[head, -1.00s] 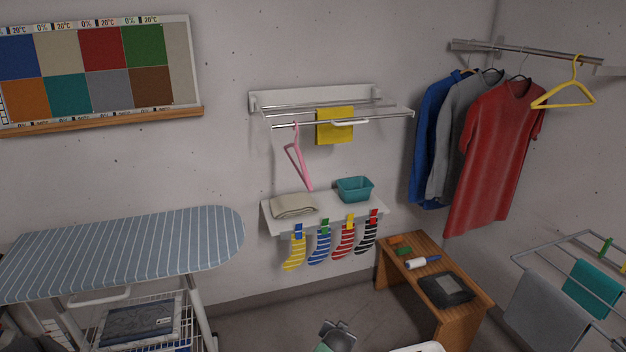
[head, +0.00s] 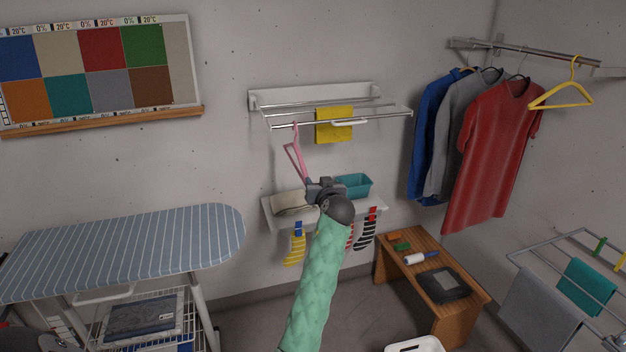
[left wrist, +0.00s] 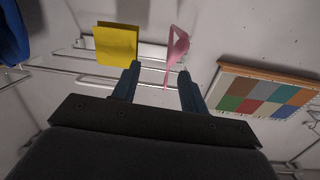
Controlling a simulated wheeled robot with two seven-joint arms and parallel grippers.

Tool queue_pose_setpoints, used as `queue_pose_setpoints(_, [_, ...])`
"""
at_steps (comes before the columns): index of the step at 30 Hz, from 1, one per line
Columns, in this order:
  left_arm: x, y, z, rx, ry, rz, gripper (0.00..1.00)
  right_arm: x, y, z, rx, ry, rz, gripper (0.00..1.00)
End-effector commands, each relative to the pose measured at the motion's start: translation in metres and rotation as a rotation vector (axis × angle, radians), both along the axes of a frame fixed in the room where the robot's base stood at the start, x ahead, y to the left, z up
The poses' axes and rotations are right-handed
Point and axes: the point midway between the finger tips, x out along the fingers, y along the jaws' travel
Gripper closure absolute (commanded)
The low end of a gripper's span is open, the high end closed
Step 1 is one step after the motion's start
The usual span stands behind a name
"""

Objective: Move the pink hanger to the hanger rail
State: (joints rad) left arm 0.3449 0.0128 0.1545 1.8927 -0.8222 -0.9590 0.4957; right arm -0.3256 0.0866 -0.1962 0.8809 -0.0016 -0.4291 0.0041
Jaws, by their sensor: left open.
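The pink hanger (head: 296,155) hangs from the front bar of the wall drying rack (head: 292,124), above the small shelf. My left gripper (head: 309,184) is just below and in front of it in the head view, covering its lower end. In the left wrist view the pink hanger (left wrist: 176,50) shows between and beyond the two open fingers (left wrist: 160,82); I cannot tell whether they touch it. The hanger rail (head: 530,52) is at the upper right, with a yellow hanger (head: 562,95) and several shirts on it. My right gripper is not clearly seen.
A yellow cloth (head: 334,125) hangs on the rack beside the pink hanger. The shelf (head: 267,213) below holds a folded cloth and a teal basket (head: 355,185), with socks clipped under it. A wooden bench (head: 466,318) stands right, an ironing board (head: 130,245) left.

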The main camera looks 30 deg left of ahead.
Motion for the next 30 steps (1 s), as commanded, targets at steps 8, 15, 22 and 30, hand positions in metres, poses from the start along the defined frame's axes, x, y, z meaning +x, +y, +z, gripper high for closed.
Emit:
queue_pose_setpoints(8, [-0.015, 0.012, 0.015, -0.038, -0.085, 0.08, 0.56, -0.002, -0.001, -0.004, 0.008, -0.038, 0.004, 0.64])
queue_pose_setpoints(15, [-0.004, 0.025, 0.014, -0.037, -0.085, 0.081, 0.56, -0.005, -0.001, -0.004, 0.007, -0.036, 0.004, 0.64])
queue_pose_setpoints(22, [0.011, 0.042, 0.012, -0.036, -0.083, 0.081, 0.56, -0.008, -0.002, -0.004, 0.007, -0.034, 0.003, 0.64])
queue_pose_setpoints(30, [0.027, 0.061, 0.006, -0.039, -0.085, 0.08, 0.56, -0.01, -0.002, -0.009, 0.006, -0.03, 0.003, 0.64])
